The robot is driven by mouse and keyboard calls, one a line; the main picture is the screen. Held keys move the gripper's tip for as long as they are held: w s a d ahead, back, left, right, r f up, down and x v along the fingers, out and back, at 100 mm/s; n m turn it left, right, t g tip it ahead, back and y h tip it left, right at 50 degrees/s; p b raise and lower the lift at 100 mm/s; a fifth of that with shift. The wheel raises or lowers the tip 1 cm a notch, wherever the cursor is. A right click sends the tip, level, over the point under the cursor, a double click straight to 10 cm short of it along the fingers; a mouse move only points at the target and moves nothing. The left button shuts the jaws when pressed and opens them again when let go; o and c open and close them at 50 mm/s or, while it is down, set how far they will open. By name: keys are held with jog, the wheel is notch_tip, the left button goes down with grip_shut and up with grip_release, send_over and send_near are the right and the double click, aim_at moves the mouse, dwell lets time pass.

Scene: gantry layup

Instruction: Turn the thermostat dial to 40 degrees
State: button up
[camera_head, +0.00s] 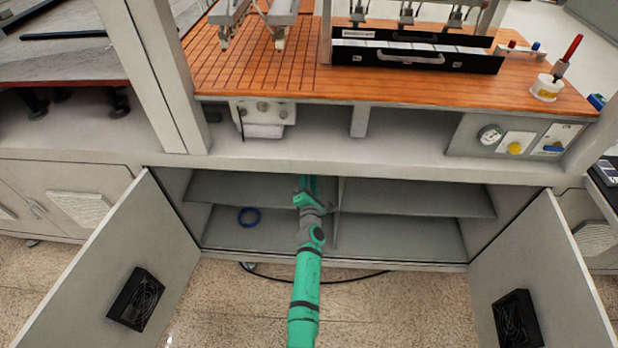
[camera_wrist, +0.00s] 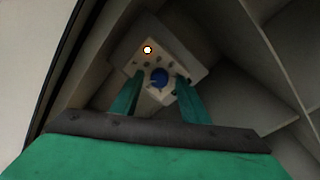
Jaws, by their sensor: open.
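My gripper (camera_wrist: 160,84) is open, with one green finger on each side of the dial in the picture. Whether the fingers touch the dial cannot be told. In the head view my gripper (camera_head: 308,184) reaches into the open cabinet, under the wooden worktop, and the thermostat is hidden.
The cabinet doors (camera_head: 130,265) (camera_head: 545,275) stand open on both sides. Shelves (camera_head: 415,198) and an upright divider (camera_head: 338,215) bound my arm's space. A control panel (camera_head: 515,137) with a gauge is above right.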

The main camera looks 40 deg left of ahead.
grip_shut()
jog(key=shift+m, duration=0.3)
jog(key=shift+s+a+f+m+t+h, duration=0.15)
jog(key=shift+m+t, duration=0.15)
jog(key=shift+m, duration=2.75)
jog(key=shift+d+r+m+t+h, duration=0.1)
jog(key=shift+m+t, duration=0.2)
jog(key=shift+m, duration=2.7)
jog(key=shift+s+a+f+m+t+h, duration=0.15)
jog(key=shift+m+t, duration=0.15)
jog(key=shift+m, duration=2.75)
jog(key=shift+w, duration=0.1)
